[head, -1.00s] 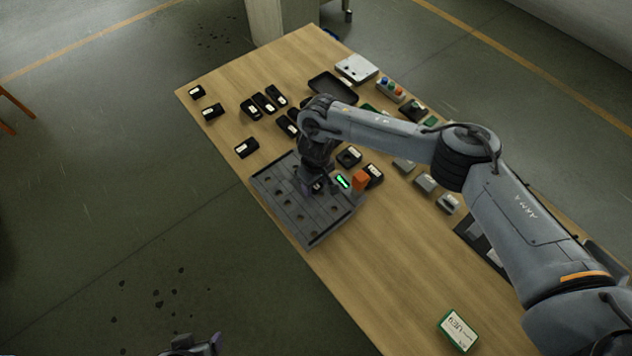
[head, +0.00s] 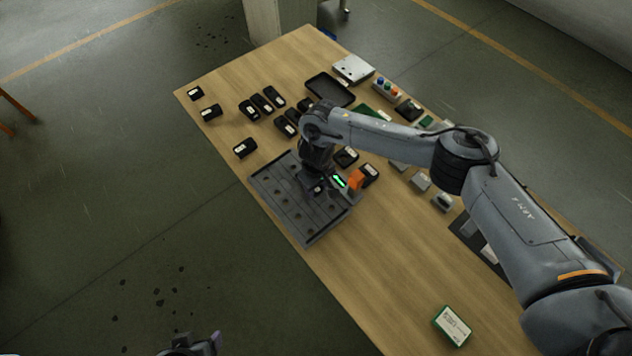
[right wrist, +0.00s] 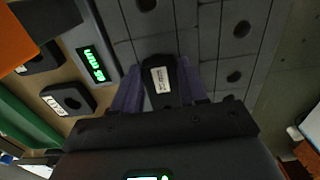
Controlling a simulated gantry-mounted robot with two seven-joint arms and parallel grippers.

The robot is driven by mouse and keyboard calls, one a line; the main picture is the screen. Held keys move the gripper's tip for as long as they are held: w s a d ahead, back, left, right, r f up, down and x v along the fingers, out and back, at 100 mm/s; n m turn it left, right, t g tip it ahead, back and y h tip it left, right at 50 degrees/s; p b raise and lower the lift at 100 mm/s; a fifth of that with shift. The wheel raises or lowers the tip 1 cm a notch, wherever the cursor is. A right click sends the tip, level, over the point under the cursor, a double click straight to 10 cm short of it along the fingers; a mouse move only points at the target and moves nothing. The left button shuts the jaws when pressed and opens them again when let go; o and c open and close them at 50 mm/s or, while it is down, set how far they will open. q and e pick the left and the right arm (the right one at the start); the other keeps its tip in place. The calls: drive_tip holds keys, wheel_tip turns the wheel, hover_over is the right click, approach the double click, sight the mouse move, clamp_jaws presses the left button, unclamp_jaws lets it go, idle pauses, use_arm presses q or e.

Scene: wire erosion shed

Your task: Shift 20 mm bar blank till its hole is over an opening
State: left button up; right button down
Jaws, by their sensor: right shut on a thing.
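The grey plate (head: 290,213) has several round openings and stands near the left edge of the table. It also shows in the right wrist view (right wrist: 207,45). My right gripper (head: 318,187) is low over the plate's right part. In the right wrist view its purple fingers (right wrist: 155,88) are shut on a black bar blank (right wrist: 160,80) with a white label, too small to read surely. The blank's hole is not visible; the gripper body covers its near end. My left gripper (head: 192,345) shows only partly at the bottom edge, away from the table.
A green-lit display (head: 341,181) and an orange block (head: 356,180) stand at the plate's right edge. Several black labelled blocks (head: 245,148) lie behind. A black tray (head: 330,89) is farther back. The table's front is mostly clear around a green-edged box (head: 453,325).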

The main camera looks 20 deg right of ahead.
sight(317, 189)
drive_tip(key=shift+s, duration=0.1)
drive_tip(key=c, duration=0.5)
unclamp_jaws()
wheel_tip(317, 189, up, 11)
drive_tip(key=p, duration=0.3)
drive_tip(key=shift+p, duration=0.35)
drive_tip(key=shift+f, duration=0.1)
